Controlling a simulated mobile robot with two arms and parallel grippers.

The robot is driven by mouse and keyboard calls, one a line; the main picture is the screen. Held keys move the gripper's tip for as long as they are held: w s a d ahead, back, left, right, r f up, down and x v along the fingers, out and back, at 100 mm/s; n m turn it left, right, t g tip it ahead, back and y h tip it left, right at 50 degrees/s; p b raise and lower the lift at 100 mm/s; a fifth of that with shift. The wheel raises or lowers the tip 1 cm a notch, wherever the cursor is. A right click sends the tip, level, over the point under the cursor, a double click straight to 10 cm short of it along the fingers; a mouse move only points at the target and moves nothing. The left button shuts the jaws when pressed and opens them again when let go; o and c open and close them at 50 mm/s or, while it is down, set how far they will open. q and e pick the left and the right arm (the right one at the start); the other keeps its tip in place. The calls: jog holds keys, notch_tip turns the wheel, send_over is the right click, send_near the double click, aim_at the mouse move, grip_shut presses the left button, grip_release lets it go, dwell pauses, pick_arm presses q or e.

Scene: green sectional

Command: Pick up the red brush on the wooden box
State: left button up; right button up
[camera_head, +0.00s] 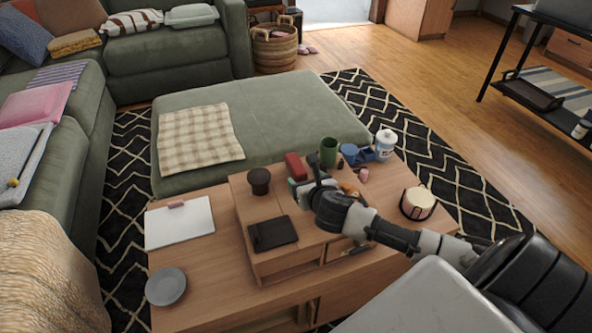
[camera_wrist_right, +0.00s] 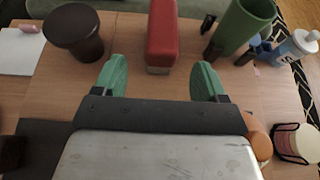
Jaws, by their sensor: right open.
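The red brush (camera_head: 295,166) lies on the wooden box (camera_head: 253,213), near its back edge. It looks like a red block with a paler lower edge. In the right wrist view the red brush (camera_wrist_right: 162,35) is straight ahead, between the lines of the two fingers and just beyond their tips. My right gripper (camera_head: 304,180) is over the box, close to the near end of the brush; its green fingertips (camera_wrist_right: 158,75) are spread with nothing between them. Part of the box is hidden behind my right arm. My left gripper is not in view.
On the box are a dark brown cup (camera_head: 259,181) left of the brush and a black tray (camera_head: 273,233). A green cup (camera_head: 328,151), blue item (camera_head: 357,154) and white bottle (camera_head: 385,144) stand to the right. A candle holder (camera_head: 418,204) is right of my arm.

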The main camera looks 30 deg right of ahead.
aim_at(298, 172)
jog(key=shift+x, duration=1.1)
jog(key=shift+b+x, duration=1.1)
jog(key=shift+x, duration=1.25)
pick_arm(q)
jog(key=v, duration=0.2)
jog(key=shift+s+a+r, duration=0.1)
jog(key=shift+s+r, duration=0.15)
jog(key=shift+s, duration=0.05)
pick_arm(e)
jog(key=shift+d+r, duration=0.1)
jog(key=shift+r, duration=0.05)
jog(key=shift+c, duration=0.3)
jog(key=c, duration=1)
